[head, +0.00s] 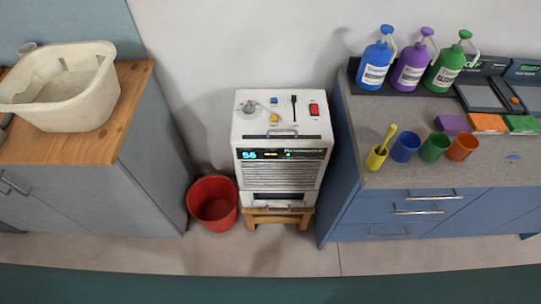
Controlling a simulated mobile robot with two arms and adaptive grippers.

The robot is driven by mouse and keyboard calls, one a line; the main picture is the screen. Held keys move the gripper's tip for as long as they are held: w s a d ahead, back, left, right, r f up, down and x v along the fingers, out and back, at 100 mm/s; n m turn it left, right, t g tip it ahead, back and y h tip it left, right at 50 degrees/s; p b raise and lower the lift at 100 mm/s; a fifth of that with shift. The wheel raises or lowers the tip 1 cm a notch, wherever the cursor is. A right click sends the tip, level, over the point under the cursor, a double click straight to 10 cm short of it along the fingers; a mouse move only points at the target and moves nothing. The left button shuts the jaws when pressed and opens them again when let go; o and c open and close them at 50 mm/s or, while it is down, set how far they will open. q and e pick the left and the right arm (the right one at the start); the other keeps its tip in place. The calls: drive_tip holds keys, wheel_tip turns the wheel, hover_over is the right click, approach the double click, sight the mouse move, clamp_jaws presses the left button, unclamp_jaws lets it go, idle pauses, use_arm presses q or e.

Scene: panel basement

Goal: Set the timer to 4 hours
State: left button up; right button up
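A white box-shaped machine (281,150) stands on a small wooden stand between two cabinets. Its front display (270,154) shows cyan digits that look like 56, with small orange marks beside them. On its top are a round grey dial (249,112), a blue button (274,101), a yellow button (274,118), a black lever (294,107) and a red switch (314,110). Small labels by them are too small to read. Neither of my grippers shows in the head view.
A red bucket (213,203) stands on the floor left of the machine. A wooden-topped cabinet (128,95) with a white basin (62,86) is at left. A blue cabinet (400,207) with bottles (376,65) and cups (405,147) is at right. Floor in front is clear.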

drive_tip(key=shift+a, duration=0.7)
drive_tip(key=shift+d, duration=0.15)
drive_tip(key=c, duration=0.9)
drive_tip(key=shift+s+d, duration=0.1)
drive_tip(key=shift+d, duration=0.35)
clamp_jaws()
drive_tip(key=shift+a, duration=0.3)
